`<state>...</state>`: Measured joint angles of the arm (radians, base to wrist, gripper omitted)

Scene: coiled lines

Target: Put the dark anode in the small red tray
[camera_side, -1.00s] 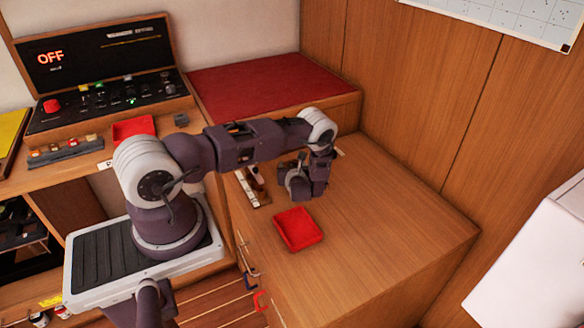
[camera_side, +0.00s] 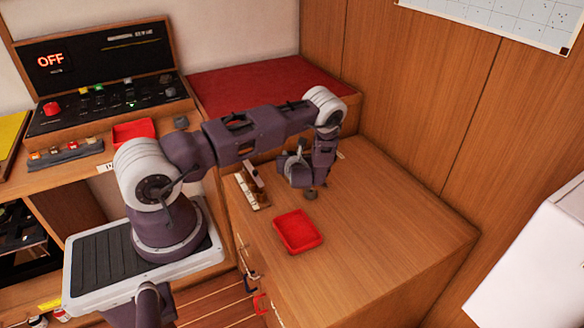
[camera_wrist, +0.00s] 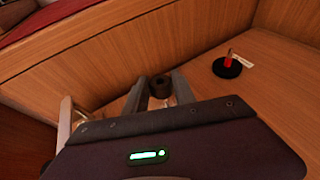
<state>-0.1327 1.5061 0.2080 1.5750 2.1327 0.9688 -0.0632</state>
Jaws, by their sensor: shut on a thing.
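The dark anode is a small dark cylinder, seen end-on with a hole in the wrist view (camera_wrist: 160,84), between my two fingertips. My gripper (camera_wrist: 161,92) is shut on it. In the side view the anode (camera_side: 310,194) shows just below my gripper (camera_side: 308,187), seemingly above the wooden top. The small red tray (camera_side: 297,232) lies empty on the same top, in front of and a little left of the anode. The tray is not seen in the wrist view.
A wooden rack (camera_side: 251,188) stands left of my gripper. Another red tray (camera_side: 134,131) sits by the control panel (camera_side: 107,100). The wrist view shows a black disc (camera_wrist: 227,67) with a red upright piece. The top's right side is clear.

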